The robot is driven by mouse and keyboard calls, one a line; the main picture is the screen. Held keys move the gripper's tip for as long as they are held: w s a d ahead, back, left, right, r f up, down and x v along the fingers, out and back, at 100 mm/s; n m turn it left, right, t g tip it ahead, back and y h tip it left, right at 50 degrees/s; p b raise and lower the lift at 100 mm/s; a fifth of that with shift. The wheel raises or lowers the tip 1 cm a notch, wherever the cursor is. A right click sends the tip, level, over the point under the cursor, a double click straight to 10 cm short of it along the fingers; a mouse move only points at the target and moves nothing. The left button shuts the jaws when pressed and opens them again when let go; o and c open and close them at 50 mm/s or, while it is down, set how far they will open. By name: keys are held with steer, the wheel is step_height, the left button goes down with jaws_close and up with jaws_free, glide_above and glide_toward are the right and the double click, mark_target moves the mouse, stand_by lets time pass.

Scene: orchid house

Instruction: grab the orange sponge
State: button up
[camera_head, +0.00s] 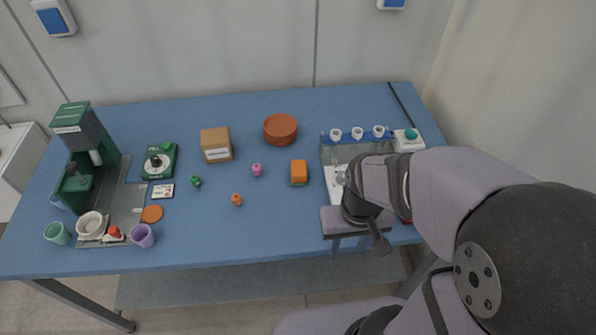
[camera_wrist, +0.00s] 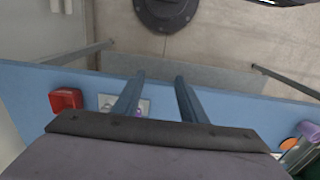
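The orange sponge (camera_head: 299,173) is a small upright-looking block on the blue table, right of the middle, in the head view. My gripper (camera_head: 348,246) is to its lower right, above the table's front edge, pointing down. Its two fingers are apart with nothing between them. In the wrist view the open fingers (camera_wrist: 158,78) reach over the table edge toward the floor. The sponge is not seen in the wrist view.
A clear-walled bin (camera_head: 333,185) stands right of the sponge, partly hidden by my arm. A pink figure (camera_head: 257,169) and terracotta dish (camera_head: 281,129) are nearby. A cardboard box (camera_head: 217,145) stands further left. The table in front of the sponge is clear.

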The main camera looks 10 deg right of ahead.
mark_target(300, 177)
steer(key=o, duration=0.5)
steer(key=shift+c, duration=0.2)
steer(key=w+a+f+t, duration=0.2)
steer(key=w, duration=0.2)
steer(key=w+a+f+t+b, duration=0.1)
steer(key=w+a+f, duration=0.1)
steer(key=w, duration=0.2)
steer(key=w+a+f+t+b, duration=0.1)
steer(key=w+a+f+t, duration=0.1)
steer(key=w, duration=0.3)
steer(key=shift+f+t+y, duration=0.25)
steer(key=shift+t+y, duration=0.05)
steer(key=shift+y, duration=0.1)
steer(key=w+t, duration=0.2)
steer(key=w+a+t+b, duration=0.1)
steer(key=w, duration=0.2)
steer(key=w+m+t+h, duration=0.1)
steer(key=w+t, duration=0.1)
steer(key=shift+w+a+f+t+b, duration=0.3)
steer(key=shift+w+f+b, duration=0.05)
steer(key=shift+b, duration=0.05)
steer(key=shift+w+r+t+h+b, duration=0.35)
steer(key=shift+w+r+t, duration=0.35)
steer(key=shift+t, duration=0.5)
